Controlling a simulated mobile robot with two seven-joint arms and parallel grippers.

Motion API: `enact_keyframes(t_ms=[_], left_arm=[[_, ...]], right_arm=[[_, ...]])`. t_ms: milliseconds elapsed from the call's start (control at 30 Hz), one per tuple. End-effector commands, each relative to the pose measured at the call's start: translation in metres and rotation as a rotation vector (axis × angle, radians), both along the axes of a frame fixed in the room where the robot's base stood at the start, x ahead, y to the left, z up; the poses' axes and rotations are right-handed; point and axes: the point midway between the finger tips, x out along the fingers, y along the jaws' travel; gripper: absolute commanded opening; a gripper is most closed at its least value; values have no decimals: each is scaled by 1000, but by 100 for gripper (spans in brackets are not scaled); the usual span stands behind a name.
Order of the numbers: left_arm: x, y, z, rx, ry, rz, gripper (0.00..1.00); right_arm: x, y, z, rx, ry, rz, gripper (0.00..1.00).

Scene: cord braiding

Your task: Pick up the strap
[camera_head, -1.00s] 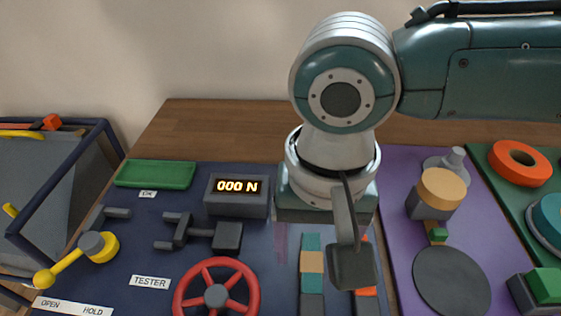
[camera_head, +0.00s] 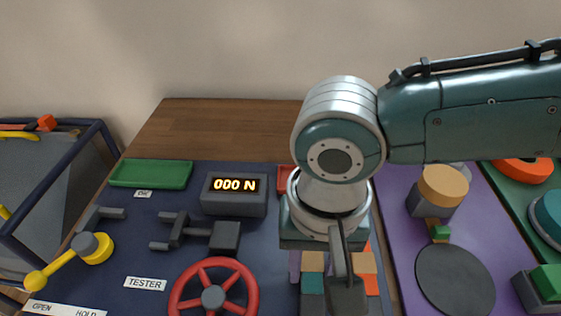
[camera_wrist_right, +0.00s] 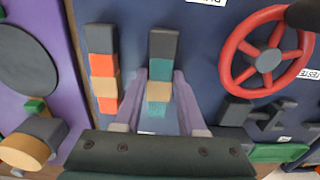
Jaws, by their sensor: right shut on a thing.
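The strap of dark, teal and tan blocks (camera_head: 313,283) lies on the dark blue mat below my right gripper (camera_head: 318,256). In the right wrist view, the strap (camera_wrist_right: 160,92) runs between the two purple-grey fingers of my right gripper (camera_wrist_right: 160,76), which is shut on it around the tan and teal blocks. A second strap of dark, orange and tan blocks (camera_head: 371,282) lies parallel, to the right of the first; it also shows in the right wrist view (camera_wrist_right: 103,72). My right wrist hides the far ends of both straps in the head view. My left gripper is out of view.
A red handwheel (camera_head: 213,300), a clamp (camera_head: 205,236), a display reading 000 N (camera_head: 235,194) and a green tray (camera_head: 151,174) are left of the straps. A red tray (camera_head: 284,179) is partly hidden behind my wrist. A purple mat (camera_head: 398,193) is on the right.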

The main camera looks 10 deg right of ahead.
Motion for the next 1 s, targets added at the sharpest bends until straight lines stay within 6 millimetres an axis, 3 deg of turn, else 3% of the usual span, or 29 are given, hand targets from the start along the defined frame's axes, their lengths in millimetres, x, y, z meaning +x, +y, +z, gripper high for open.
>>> enact_keyframes(t_ms=[33, 267, 767, 867, 1000], left_arm=[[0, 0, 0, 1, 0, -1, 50], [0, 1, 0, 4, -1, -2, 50], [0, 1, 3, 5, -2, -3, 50], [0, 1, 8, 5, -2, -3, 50], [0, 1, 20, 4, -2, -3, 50]], right_arm=[[0, 0, 0, 0, 0, 0, 26], [0, 0, 0, 0, 0, 0, 0], [0, 0, 7, 1, 0, 0, 0], [1, 0, 19, 2, -2, 0, 0], [1, 0, 52, 3, -3, 0, 0]])
